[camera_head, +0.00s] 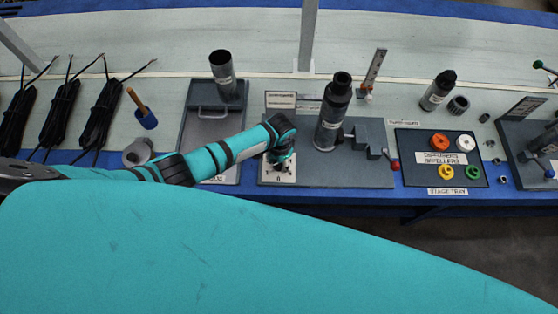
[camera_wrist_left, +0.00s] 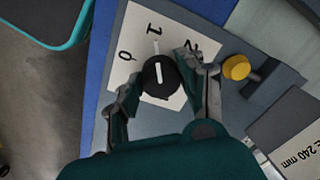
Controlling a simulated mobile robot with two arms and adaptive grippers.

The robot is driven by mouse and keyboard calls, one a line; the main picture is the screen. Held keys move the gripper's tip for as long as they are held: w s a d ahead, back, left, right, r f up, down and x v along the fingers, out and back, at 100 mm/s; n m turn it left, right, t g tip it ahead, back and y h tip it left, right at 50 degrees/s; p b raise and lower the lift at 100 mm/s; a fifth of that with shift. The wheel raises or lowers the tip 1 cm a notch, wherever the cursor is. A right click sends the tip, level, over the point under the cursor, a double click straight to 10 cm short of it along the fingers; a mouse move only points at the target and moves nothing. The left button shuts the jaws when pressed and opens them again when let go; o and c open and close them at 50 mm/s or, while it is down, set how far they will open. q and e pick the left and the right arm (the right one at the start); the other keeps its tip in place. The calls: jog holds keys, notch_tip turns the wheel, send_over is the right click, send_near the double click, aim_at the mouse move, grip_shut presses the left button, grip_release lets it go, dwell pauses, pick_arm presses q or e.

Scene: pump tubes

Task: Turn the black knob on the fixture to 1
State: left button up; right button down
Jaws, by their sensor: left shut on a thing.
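The black knob (camera_wrist_left: 160,76) sits on a white dial plate (camera_wrist_left: 140,60) marked 0, 1 and 2. The white line on the knob points roughly at the 1, in line with the tick there. My left gripper (camera_wrist_left: 157,80) has one finger on each side of the knob and is shut on it. In the head view my left gripper (camera_head: 281,161) reaches down over the dial plate (camera_head: 279,175) at the left end of the grey fixture (camera_head: 345,178), hiding the knob. My right gripper is in neither view.
A yellow knob (camera_wrist_left: 236,67) stands close beside the dial plate. A dark pump tube (camera_head: 333,110) stands upright on the fixture. A tray with coloured rings (camera_head: 440,142) is to the right. Black cable bundles (camera_head: 60,112) lie at the left.

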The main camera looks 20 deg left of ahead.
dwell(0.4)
pick_arm(q)
jog(key=o, duration=1.2)
notch_tip(320, 180, up, 12)
jog(key=shift+s+d, duration=0.1)
